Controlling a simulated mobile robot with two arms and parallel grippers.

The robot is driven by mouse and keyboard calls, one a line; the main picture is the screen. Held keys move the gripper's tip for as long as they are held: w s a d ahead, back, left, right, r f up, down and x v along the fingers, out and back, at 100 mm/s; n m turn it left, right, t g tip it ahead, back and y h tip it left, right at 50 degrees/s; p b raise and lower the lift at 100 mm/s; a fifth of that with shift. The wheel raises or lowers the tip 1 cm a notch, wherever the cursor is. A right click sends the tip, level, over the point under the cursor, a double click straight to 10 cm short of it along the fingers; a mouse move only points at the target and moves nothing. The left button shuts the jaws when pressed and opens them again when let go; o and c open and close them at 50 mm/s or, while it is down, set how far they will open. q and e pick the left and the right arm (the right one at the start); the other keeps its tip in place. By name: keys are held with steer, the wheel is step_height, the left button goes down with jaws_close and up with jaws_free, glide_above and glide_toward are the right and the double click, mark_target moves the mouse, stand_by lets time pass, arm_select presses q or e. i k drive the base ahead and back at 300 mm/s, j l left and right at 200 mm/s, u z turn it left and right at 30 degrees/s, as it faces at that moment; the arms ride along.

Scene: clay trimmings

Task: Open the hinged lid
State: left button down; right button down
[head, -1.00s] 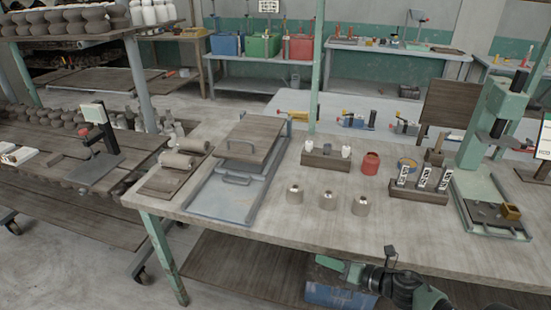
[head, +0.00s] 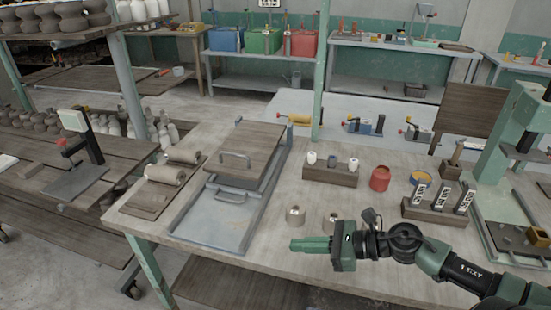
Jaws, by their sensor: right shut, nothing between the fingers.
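The lid is a flat brown wooden panel (head: 252,150) with a metal bar handle (head: 235,157) at its near-left edge. It lies low over the back part of a grey metal tray (head: 215,232) on the bench. A second bar handle (head: 231,195) sits on the tray, in front of the panel. The hinge cannot be made out. My right gripper (head: 296,244) is shut and empty, over the bench to the right of the tray's front part, pointing left, and apart from both handles. My left gripper is out of view.
A wooden rack with small jars (head: 332,175), a red pot (head: 380,178) and a bottle rack (head: 437,213) stand farther right. Clay rolls (head: 166,174) lie left of the tray.

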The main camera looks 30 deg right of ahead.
mark_target(246, 154)
steer(key=i+l, duration=0.85)
